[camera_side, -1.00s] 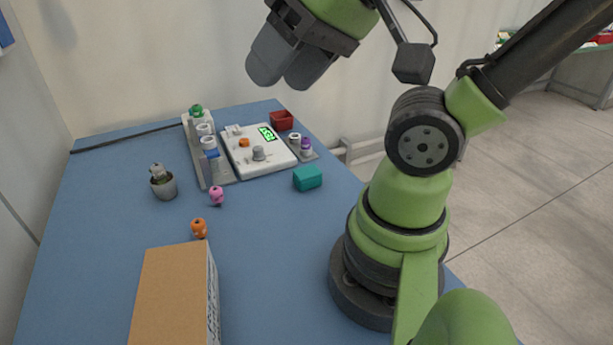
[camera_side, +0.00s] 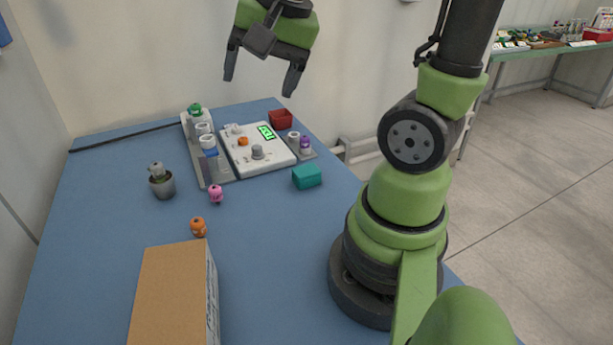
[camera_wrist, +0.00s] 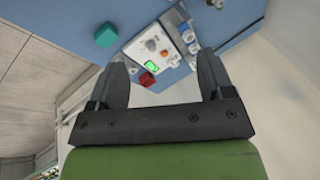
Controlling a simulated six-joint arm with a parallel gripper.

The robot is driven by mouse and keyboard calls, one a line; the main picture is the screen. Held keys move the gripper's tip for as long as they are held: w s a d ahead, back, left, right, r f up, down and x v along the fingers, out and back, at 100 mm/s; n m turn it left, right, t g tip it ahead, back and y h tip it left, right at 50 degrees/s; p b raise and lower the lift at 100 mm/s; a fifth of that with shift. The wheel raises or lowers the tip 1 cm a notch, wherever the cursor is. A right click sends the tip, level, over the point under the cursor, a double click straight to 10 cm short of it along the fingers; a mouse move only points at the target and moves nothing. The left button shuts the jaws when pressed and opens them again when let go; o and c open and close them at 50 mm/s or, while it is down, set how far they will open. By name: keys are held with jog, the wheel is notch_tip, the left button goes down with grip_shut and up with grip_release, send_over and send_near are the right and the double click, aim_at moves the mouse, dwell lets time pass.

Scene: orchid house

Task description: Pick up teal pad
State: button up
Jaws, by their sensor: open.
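The teal pad (camera_side: 307,176) is a small block lying on the blue table, near its right edge in the side view. In the wrist view the teal pad (camera_wrist: 106,35) shows at the upper left, beyond the left finger. My gripper (camera_side: 259,84) is open and empty, high above the far end of the table, well away from the pad. Its two fingers (camera_wrist: 166,85) frame the lower middle of the wrist view. Nothing covers the pad.
A white device with a green display (camera_side: 257,149) stands behind the pad, with a grey rack (camera_side: 218,172) of vials to its left. A red box (camera_side: 281,118) is at the back. A cardboard box (camera_side: 172,297), potted cactus (camera_side: 162,185) and pink (camera_side: 215,194) and orange (camera_side: 198,227) figures stand on the table.

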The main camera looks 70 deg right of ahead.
jog(key=d+f+m+g, duration=0.1)
jog(key=d+f+m, duration=0.3)
jog(key=d+f, duration=0.1)
jog(key=d+f+m+g, duration=0.2)
jog(key=d+f+m, duration=0.2)
jog(key=d+f, duration=0.1)
jog(key=d+f+m+g, duration=0.1)
jog(key=d+f+m, duration=0.3)
jog(key=f+m, duration=0.1)
jog(key=shift+s+d+f+g, duration=0.3)
jog(key=shift+s+d+f, duration=0.1)
jog(key=shift+f, duration=0.1)
send_over(307, 170)
jog(key=shift+m, duration=0.3)
jog(key=f, duration=0.4)
jog(key=shift+w+d+f, duration=0.15)
jog(key=shift+w+d, duration=0.1)
jog(key=f, duration=0.5)
jog(key=shift+s+a, duration=0.2)
jog(key=shift+a, duration=0.05)
jog(key=shift+f, duration=0.55)
jog(key=c, duration=1)
